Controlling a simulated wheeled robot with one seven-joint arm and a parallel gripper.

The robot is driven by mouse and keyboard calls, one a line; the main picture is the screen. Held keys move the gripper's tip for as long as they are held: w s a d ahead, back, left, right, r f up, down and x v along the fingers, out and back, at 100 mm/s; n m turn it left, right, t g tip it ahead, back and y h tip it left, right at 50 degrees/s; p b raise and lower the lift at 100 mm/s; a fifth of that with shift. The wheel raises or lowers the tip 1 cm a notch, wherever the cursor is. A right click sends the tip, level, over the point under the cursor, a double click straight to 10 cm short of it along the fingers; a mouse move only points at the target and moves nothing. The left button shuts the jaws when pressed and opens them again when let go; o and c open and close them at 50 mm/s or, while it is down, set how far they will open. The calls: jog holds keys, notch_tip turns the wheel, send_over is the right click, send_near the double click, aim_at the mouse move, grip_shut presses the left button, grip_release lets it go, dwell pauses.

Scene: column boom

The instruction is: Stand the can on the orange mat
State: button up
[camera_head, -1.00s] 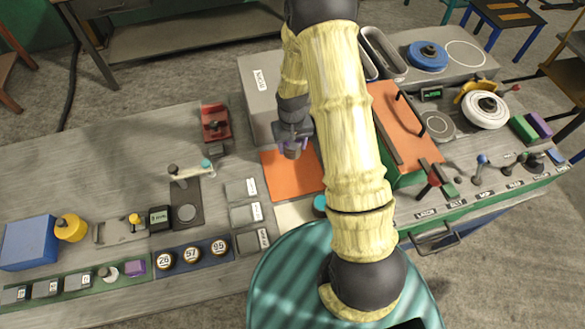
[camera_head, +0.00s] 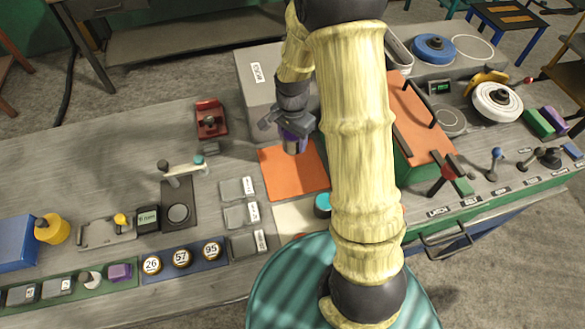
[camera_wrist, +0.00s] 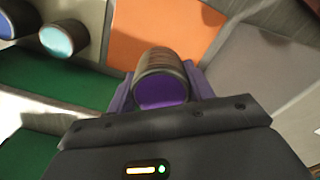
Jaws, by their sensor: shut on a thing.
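The can (camera_head: 294,146), grey with a purple end, is between the fingers of my gripper (camera_head: 290,132). In the wrist view the can (camera_wrist: 162,88) shows its purple end toward the camera, with a purple finger on each side. My gripper (camera_wrist: 160,92) is shut on it. The orange mat (camera_head: 292,178) lies flat on the bench; in the head view the can overlaps its upper part. The mat (camera_wrist: 172,32) also shows beyond the can in the wrist view. I cannot tell whether the can touches the mat.
A teal-topped can (camera_head: 322,205) stands on a pale mat just below the orange one. A grey box (camera_head: 258,95) stands behind the orange mat. Grey labelled tiles (camera_head: 241,215) lie to its left. A green case with an orange lid (camera_head: 415,120) is to the right.

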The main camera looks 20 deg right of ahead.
jog(key=shift+f+p, duration=0.45)
jog(key=shift+f, duration=2.5)
jog(key=shift+f+p, duration=0.4)
jog(key=shift+f, duration=1.7)
jog(key=shift+f, duration=0.1)
jog(key=o, duration=1.2)
jog(key=shift+c, duration=0.2)
notch_tip(320, 180, up, 12)
jog(key=shift+r+b, duration=0.15)
jog(key=shift+b, duration=0.95)
